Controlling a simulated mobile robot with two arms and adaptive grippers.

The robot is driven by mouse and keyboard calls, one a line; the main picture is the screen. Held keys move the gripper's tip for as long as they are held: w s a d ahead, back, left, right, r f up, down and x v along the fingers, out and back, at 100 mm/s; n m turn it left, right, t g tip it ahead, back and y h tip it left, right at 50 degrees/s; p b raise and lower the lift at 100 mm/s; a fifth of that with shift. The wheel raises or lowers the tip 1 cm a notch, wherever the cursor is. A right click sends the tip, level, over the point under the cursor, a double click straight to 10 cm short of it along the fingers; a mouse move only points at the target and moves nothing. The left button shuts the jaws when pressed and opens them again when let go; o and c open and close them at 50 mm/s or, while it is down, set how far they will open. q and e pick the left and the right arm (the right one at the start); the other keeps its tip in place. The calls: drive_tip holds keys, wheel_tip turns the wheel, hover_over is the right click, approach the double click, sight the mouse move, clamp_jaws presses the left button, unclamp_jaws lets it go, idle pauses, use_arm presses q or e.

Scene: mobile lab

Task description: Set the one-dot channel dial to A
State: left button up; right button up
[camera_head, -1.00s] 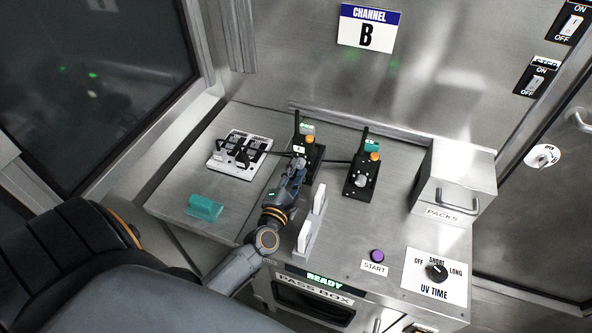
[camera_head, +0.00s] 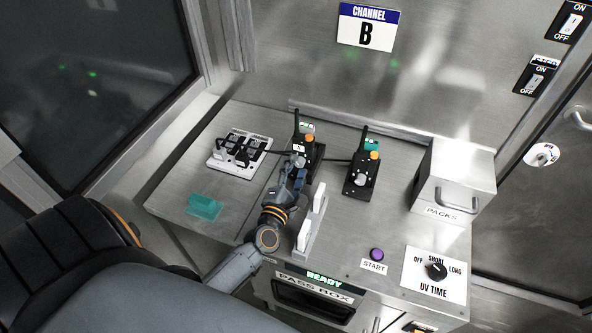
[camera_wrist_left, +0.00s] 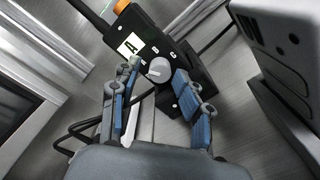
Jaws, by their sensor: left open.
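The left black radio (camera_head: 312,152) has an antenna and an orange cap and stands on the steel counter. A second radio (camera_head: 352,187) with a grey dial stands to the right. My right gripper is not in view.
A wall sign (camera_head: 367,28) reads CHANNEL B. A white rack (camera_head: 312,225) stands close to the right of my left gripper. A switch block (camera_head: 240,153) and a teal item (camera_head: 205,207) lie left. A PACKS box (camera_head: 455,180) and UV TIME dial (camera_head: 436,271) are right.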

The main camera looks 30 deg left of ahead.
use_arm(q)
drive_tip(key=shift+s+f, duration=0.1)
drive_tip(key=shift+f, duration=0.05)
drive_tip(key=shift+v, duration=3.9)
drive_tip(key=shift+d, duration=0.1)
